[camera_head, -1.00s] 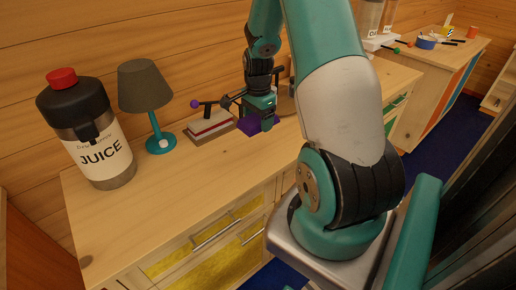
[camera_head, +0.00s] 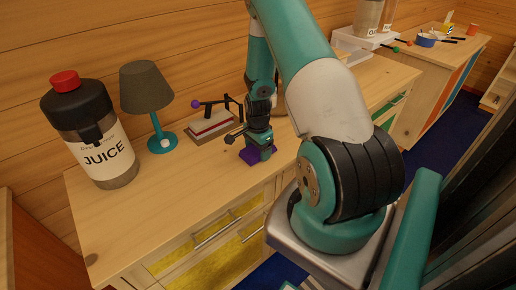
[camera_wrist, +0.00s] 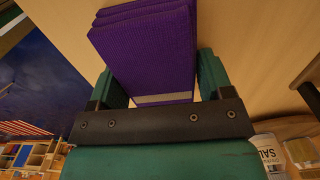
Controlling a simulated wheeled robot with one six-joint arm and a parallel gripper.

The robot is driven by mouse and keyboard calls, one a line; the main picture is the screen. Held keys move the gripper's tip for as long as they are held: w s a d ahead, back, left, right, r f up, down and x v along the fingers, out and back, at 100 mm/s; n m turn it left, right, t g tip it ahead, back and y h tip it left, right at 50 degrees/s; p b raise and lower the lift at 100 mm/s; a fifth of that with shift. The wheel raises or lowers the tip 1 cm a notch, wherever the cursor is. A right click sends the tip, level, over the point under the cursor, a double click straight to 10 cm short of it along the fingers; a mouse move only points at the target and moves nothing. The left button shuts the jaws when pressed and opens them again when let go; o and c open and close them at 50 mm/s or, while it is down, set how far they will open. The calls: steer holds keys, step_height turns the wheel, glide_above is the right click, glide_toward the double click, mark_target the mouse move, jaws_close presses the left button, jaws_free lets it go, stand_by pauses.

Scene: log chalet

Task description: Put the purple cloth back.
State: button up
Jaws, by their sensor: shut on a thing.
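The purple cloth (camera_wrist: 150,50) is a folded stack of layers in the wrist view, with a pale strip near my gripper. My gripper (camera_wrist: 155,85) is shut on it, with a teal finger on each side. I cannot tell whether the cloth touches the counter.
A juice dispenser (camera_head: 100,150) and a lamp (camera_head: 148,95) stand on the left of the counter. The counter's front left is clear.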

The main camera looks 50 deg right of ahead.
steer(key=shift+f, duration=0.2)
steer(key=o, duration=1)
steer(key=shift+c, duration=0.2)
steer(key=shift+r, duration=0.1)
step_height(320, 180, up, 12)
steer(key=b, duration=0.3)
steer(key=w+a+r+n+t+y, duration=0.1)
steer(key=a+r+n, duration=0.35)
steer(key=a, duration=0.35)
steer(key=w+a+r+n, duration=0.2)
steer(key=a+r+n, duration=0.25)
steer(key=a, duration=0.35)
steer(key=s+a+r+n+y, duration=0.1)
steer(key=s+a+r+n, duration=0.2)
steer(key=s+a+n, duration=0.3)
steer(key=s+a+r+n+y, duration=0.1)
steer(key=s+a+r+n, duration=0.2)
steer(key=s+a+n, duration=0.3)
steer(key=s+a+r+n+g+y, duration=0.1)
steer(key=s+a+r+n, duration=0.3)
steer(key=a, duration=0.6)
steer(key=s+n, duration=0.2)
steer(key=shift+a+n, duration=0.3)
steer(key=shift+n, duration=0.1)
